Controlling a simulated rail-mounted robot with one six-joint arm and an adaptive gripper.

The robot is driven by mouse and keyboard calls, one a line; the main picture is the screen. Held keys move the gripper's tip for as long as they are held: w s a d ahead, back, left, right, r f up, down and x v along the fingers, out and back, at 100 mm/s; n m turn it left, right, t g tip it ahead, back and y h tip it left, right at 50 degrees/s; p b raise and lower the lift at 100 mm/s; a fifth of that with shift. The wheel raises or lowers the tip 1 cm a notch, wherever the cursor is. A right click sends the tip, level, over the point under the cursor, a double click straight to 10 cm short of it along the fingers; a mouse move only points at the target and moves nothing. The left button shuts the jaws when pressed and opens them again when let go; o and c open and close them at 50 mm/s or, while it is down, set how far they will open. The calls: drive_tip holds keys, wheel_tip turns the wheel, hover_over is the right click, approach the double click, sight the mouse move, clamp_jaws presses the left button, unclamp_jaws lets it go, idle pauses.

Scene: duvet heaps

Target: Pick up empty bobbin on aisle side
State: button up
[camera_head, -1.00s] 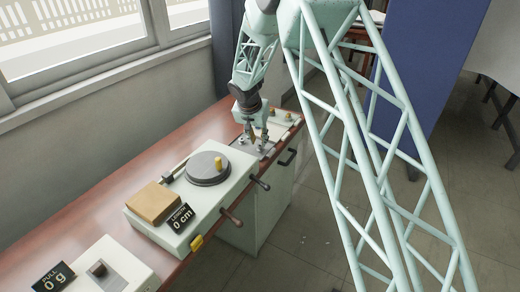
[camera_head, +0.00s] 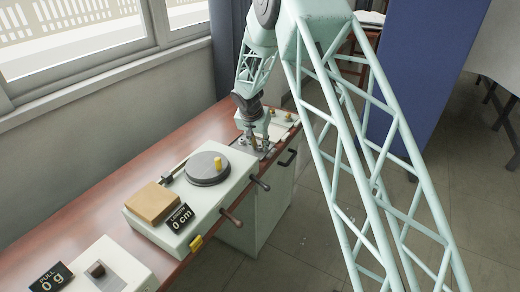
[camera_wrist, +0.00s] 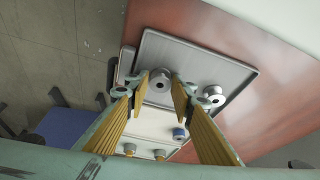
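A grey bobbin (camera_wrist: 160,92) with a dark centre hole stands on a grey metal tray (camera_wrist: 190,55) in the wrist view, on the side nearer the floor. A second pale bobbin (camera_wrist: 211,96) stands to its right, at the outer side of my right-hand finger. My gripper (camera_wrist: 159,84) is open, with its yellow-padded fingers on either side of the first bobbin. I cannot tell whether they touch it. In the head view my gripper (camera_head: 257,142) points down over the far end of the bench, and the bobbins are too small to make out.
A blue-topped piece (camera_wrist: 179,134) and brass knobs (camera_wrist: 159,154) sit close to the tray. On the red-brown bench (camera_head: 190,135) stand the length device (camera_head: 190,205) with its round dial and the pull device (camera_head: 110,270). Handles stick out over the aisle floor (camera_head: 315,240).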

sight(260, 151)
drive_tip(key=shift+c, duration=0.7)
drive_tip(key=shift+c, duration=1.3)
drive_tip(key=shift+r, duration=0.2)
wheel_tip(260, 151, up, 10)
drive_tip(key=p, duration=0.2)
drive_tip(key=shift+f, duration=0.15)
